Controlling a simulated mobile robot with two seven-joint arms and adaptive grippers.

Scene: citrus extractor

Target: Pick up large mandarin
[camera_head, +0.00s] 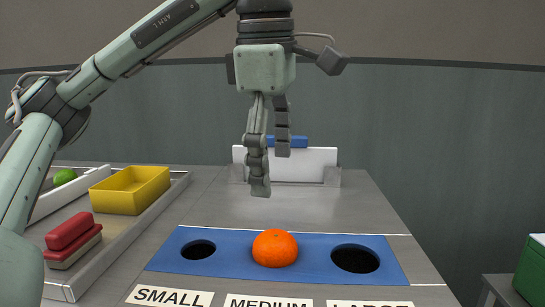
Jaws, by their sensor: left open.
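One orange mandarin (275,248) sits on the blue panel (222,263) at its middle position, behind the MEDIUM label. It covers whatever opening is beneath it. My left gripper (271,170) hangs above and a little behind the mandarin with its fingers pointing down. It is open, empty and apart from the fruit. My right gripper is not in view.
Two dark holes flank the mandarin, near the SMALL label (169,297) and the LARGE label (370,304). A white upright panel (315,163) stands behind my gripper. A green box (535,268) is at right.

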